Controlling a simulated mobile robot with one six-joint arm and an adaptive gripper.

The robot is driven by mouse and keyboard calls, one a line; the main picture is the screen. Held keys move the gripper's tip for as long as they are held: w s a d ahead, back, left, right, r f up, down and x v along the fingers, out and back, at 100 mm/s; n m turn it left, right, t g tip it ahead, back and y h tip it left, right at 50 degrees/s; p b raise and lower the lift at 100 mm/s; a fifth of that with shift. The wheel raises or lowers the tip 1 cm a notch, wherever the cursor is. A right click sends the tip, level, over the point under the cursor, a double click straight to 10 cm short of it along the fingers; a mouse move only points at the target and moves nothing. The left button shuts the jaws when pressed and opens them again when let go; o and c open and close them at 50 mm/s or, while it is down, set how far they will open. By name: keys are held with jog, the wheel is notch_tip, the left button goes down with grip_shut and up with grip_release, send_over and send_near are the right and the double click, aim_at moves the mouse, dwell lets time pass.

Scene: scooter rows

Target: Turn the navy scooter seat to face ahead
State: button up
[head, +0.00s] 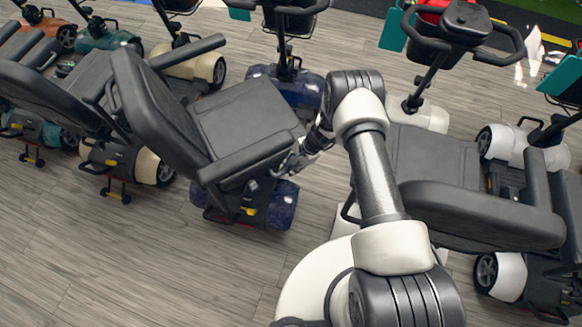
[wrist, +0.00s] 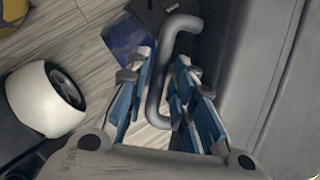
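The navy scooter's seat (head: 243,122) is dark grey, with its backrest (head: 150,105) at the left and its cushion pointing right in the head view. Its navy speckled body (head: 282,205) shows below the seat, and its tiller stands at the top, so the seat is turned sideways to the scooter. My gripper (head: 298,160) is by the seat's right edge. In the wrist view my gripper (wrist: 157,78) has its blue-padded fingers apart around a bent grey lever (wrist: 155,95). I cannot see a firm grip on it. The seat side (wrist: 262,65) fills the right there.
A white scooter with a dark seat (head: 430,160) stands close to the right of my arm. A cream scooter (head: 135,165) stands close to the left. Open wooden floor (head: 130,260) lies at the lower left. A white wheel housing (wrist: 40,100) shows in the wrist view.

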jog(key=shift+c, duration=0.2)
grip_shut()
dwell(0.4)
